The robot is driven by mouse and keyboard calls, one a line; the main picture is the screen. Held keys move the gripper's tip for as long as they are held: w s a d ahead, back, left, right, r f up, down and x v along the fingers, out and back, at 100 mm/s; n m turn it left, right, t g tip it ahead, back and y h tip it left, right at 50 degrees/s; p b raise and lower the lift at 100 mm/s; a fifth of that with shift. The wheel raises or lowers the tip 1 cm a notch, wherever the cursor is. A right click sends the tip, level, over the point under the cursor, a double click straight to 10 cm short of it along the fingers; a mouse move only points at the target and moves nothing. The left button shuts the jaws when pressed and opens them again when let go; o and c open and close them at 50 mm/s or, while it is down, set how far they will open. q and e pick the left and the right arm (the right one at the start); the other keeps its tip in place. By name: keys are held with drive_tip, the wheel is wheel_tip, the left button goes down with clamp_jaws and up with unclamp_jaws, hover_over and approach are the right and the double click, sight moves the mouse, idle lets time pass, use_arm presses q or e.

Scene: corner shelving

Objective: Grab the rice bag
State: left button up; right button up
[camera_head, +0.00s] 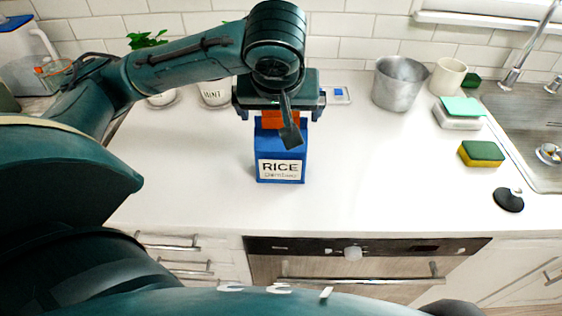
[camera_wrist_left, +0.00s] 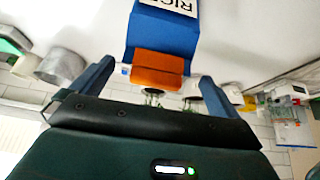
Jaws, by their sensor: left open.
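The rice bag (camera_head: 281,168) is blue with an orange top and a white label reading RICE. It stands upright on the white counter, near the middle of the head view. My left gripper (camera_head: 279,114) is open just above and around the bag's top, with one finger on each side. In the left wrist view, the orange top of the rice bag (camera_wrist_left: 158,67) sits between the two open fingers of the gripper (camera_wrist_left: 155,72), with gaps on both sides. Part of the bag's top is hidden by the gripper in the head view. My right gripper is not in view.
A metal pot (camera_head: 397,85) and a cream cup (camera_head: 447,77) stand at the back right. Sponges (camera_head: 482,154), a dark round lid (camera_head: 508,200) and the sink (camera_head: 530,110) lie further right. Pots with a plant (camera_head: 148,40) are behind my left arm. The counter beside the bag is clear.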

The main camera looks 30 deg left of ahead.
sight(281, 116)
use_arm(q)
drive_tip(key=shift+x, duration=0.85)
drive_tip(key=shift+w+f+b, duration=0.15)
drive_tip(key=shift+f+b, duration=0.15)
drive_tip(key=shift+b, duration=0.15)
drive_tip(key=b+x, duration=0.1)
drive_tip(key=x, duration=0.2)
drive_tip(key=shift+w+a+f, duration=0.15)
drive_tip(key=shift+w, duration=0.1)
drive_tip(key=shift+w+a+f+b, duration=0.2)
drive_tip(key=shift+f+b, duration=0.1)
drive_tip(key=shift+f, duration=0.1)
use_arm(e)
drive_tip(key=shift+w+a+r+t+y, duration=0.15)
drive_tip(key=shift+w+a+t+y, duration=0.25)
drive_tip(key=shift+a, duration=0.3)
use_arm(q)
drive_tip(key=shift+d, duration=0.1)
drive_tip(key=shift+c, duration=0.6)
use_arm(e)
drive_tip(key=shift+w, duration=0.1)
